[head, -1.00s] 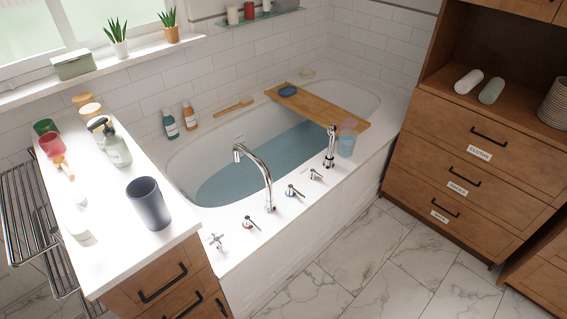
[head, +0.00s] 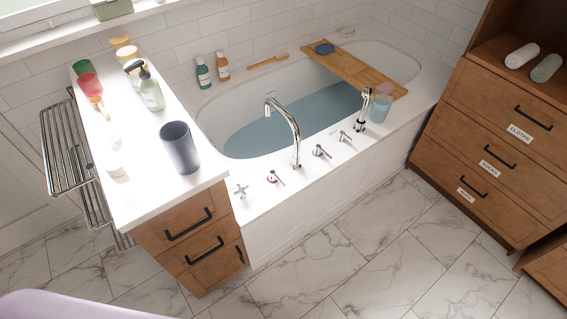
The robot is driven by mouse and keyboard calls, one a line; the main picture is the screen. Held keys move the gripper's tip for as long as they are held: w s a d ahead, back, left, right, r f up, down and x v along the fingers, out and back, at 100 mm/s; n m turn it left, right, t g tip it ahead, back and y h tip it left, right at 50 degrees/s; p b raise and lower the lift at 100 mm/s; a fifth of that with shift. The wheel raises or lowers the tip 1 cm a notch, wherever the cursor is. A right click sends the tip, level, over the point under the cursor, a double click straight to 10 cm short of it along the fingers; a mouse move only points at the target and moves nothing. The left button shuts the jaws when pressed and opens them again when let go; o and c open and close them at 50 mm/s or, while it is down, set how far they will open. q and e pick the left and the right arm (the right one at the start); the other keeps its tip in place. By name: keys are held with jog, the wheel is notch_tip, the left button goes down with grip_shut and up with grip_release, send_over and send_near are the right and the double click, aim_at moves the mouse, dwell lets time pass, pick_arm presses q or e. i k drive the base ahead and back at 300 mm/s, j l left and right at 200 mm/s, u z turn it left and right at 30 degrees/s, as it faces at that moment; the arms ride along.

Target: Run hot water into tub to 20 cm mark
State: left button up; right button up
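The white bathtub (head: 215,140) is built in along the tiled wall and holds blue-tinted water (head: 300,122). No 20 cm mark can be made out. The curved chrome spout (head: 288,118) stands on the near rim and arches over the tub; no stream is visible from it. Along that rim are a cross handle (head: 240,190), a lever tap with a red base (head: 274,177), a lever tap with a blue base (head: 321,151), another lever (head: 344,136) and the chrome hand shower (head: 362,108). Neither of my grippers is in view.
A wooden board (head: 350,68) spans the tub. The white counter (head: 140,205) at left holds a dark cup (head: 180,148), a soap pump (head: 150,92) and other items. A wire rack (head: 65,150) adjoins it. Drawers (head: 495,120) stand right. The marble floor (head: 340,235) between is clear.

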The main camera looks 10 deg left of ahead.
aim_at(272, 177)
jog(key=i+l, duration=0.1)
jog(key=l, duration=0.25)
jog(key=i+l, duration=0.1)
jog(key=l, duration=0.25)
jog(key=i+l+z, duration=0.1)
jog(key=l, duration=0.25)
jog(key=i+l, duration=0.15)
jog(key=l, duration=0.2)
jog(key=i+l+z, duration=0.1)
jog(key=l, duration=0.25)
